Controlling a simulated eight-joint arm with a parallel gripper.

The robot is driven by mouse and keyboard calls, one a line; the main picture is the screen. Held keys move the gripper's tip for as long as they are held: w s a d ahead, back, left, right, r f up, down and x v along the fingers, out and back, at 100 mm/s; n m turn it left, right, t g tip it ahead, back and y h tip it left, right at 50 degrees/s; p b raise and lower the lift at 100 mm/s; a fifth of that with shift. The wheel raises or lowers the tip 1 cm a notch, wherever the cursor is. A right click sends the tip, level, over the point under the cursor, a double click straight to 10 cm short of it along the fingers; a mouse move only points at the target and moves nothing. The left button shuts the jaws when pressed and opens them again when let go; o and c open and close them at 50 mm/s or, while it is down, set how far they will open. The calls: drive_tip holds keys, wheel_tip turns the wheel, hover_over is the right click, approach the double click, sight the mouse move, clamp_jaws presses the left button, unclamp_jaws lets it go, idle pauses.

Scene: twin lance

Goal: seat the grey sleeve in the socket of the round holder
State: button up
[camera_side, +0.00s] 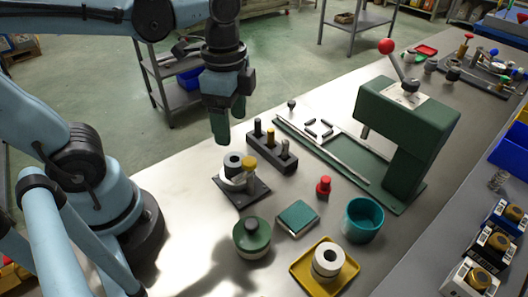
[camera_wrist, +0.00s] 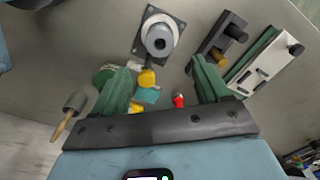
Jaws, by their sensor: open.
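A dark grey hollow sleeve (camera_side: 233,163) stands upright on a pale round base on a black square plate (camera_side: 244,197). In the wrist view the sleeve (camera_wrist: 153,40) is at the top centre; how deep it sits cannot be told. My gripper (camera_side: 229,124) is open and empty, above and behind the sleeve in the side view. In the wrist view my gripper (camera_wrist: 165,83) shows both green fingers spread, with nothing between them.
A yellow-topped post (camera_side: 249,164) stands close beside the sleeve. A rack (camera_side: 272,152) of several pegs and a green press (camera_side: 405,130) are behind. A green-lidded tin (camera_side: 252,236), teal block (camera_side: 298,217), red knob (camera_side: 323,186) and teal cup (camera_side: 362,220) crowd the front.

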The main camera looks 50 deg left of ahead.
drive_tip(key=w+a+n+t, duration=0.1)
drive_tip(key=n+t, duration=0.1)
drive_tip(key=n, duration=0.1)
drive_tip(key=w+a+n+t, duration=0.1)
drive_tip(key=n+t, duration=0.1)
drive_tip(key=n, duration=0.2)
drive_tip(key=w+a+n+t, duration=0.1)
drive_tip(key=w+n+t, duration=0.1)
drive_tip(key=n+t, duration=0.1)
drive_tip(key=shift+f+n, duration=0.4)
idle(0.8)
